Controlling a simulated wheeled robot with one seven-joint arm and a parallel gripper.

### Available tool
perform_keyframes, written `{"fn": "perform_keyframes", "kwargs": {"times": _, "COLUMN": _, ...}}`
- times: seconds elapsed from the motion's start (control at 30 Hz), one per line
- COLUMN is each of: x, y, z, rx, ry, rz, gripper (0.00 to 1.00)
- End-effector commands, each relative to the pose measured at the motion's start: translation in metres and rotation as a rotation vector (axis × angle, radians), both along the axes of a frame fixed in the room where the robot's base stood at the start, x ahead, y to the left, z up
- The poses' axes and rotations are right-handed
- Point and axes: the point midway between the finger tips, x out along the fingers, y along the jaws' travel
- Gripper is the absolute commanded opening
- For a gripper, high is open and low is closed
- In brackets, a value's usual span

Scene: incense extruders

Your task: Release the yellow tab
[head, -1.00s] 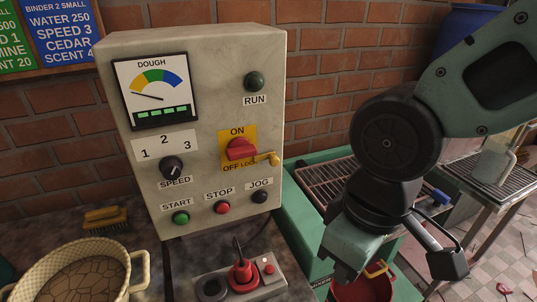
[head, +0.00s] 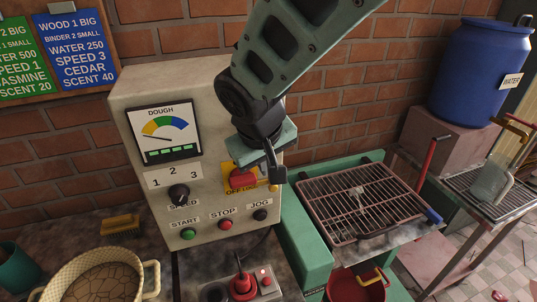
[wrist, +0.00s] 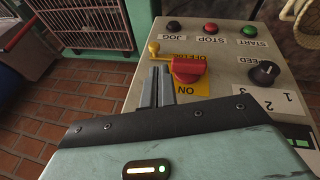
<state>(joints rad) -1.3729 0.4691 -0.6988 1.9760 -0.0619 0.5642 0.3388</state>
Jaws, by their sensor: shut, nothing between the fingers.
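The yellow tab (wrist: 154,50) sticks out beside the OFF LOCK lettering on the control box, next to the red rotary switch (wrist: 188,69) on its yellow plate. In the head view, a small part of the tab (head: 274,187) shows below my gripper (head: 262,150), which covers much of the plate. In the wrist view, the two grey fingers of my gripper (wrist: 160,74) are together and empty. Their tips lie beside the red switch, just short of the tab. I cannot tell whether they touch either one.
The control box (head: 128,100) also carries the speed knob (head: 179,193) and the start, stop and jog buttons. A red pendant plug (head: 242,286) stands below it. A grill rack (head: 350,200) and red bucket (head: 350,290) are to the right.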

Motion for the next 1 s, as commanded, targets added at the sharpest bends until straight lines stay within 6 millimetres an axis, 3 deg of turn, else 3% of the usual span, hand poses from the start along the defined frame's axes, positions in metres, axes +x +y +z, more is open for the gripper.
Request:
{"fn": "perform_keyframes", "kwargs": {"times": 0.53, "x": 0.006, "y": 0.003, "z": 0.001, "rx": -0.007, "ry": -0.021, "rz": -0.001, "gripper": 0.0}}
{"fn": "perform_keyframes", "kwargs": {"times": 1.0, "x": 0.036, "y": -0.005, "z": -0.066, "rx": -0.008, "ry": -0.019, "rz": -0.004, "gripper": 0.0}}
